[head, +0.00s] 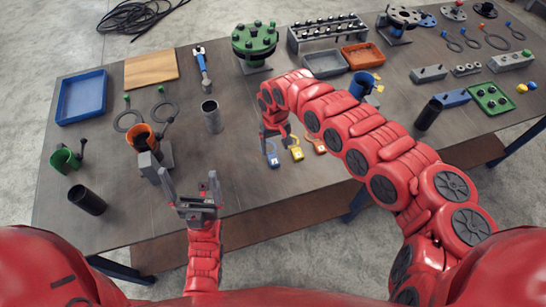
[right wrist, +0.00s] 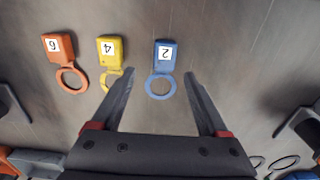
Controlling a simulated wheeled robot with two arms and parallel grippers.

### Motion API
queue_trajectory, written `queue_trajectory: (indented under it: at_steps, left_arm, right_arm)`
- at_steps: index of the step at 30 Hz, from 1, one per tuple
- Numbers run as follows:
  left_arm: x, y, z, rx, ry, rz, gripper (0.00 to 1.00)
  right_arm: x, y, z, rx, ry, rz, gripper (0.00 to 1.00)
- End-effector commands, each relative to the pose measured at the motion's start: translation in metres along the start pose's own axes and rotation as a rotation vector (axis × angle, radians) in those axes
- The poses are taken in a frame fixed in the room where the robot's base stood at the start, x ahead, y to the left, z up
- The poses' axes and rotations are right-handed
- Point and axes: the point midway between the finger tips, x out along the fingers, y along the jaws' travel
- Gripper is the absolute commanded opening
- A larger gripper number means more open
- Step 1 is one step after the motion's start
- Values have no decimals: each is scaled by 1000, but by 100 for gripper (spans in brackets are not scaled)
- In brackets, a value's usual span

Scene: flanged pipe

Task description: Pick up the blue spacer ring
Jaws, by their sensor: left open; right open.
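The blue spacer ring (right wrist: 165,66) lies flat on the table, its square tab marked 2. In the head view the blue ring (head: 273,160) is just below my right gripper (head: 276,138). In the right wrist view its round part shows between my two open fingers, which are spread on either side of it. The fingers are empty, and I cannot tell their exact height above the ring. My left gripper (head: 189,178) is open and empty near the table's front edge, far left of the ring.
A yellow ring (right wrist: 111,50), marked 4, lies beside the blue one, partly behind a finger. An orange ring (right wrist: 61,48), marked 6, lies farther left. A grey cylinder (head: 212,117) stands left of my right gripper. Bare table lies between my grippers.

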Motion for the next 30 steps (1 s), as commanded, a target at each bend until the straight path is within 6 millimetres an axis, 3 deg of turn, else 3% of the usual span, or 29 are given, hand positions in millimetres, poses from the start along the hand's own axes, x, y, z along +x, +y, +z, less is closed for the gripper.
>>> queue_trajectory:
  at_steps: [5, 9, 15, 23, 30]
  left_arm:
    - [10, 0, -2, 0, 0, 0, 100]
    - [21, -1, -4, 0, 0, 0, 100]
    - [22, -1, -4, 0, 0, 0, 100]
    - [21, -1, -4, 0, 0, 0, 100]
    - [21, -1, -4, 0, 0, 0, 100]
  right_arm:
    - [11, -4, 1, -3, 0, -1, 78]
    - [31, -9, 4, -4, -4, -2, 78]
    - [52, -8, 1, -1, 2, -2, 78]
    - [55, -6, 1, -1, 3, 0, 78]
    - [54, -6, 1, -1, 3, 0, 36]
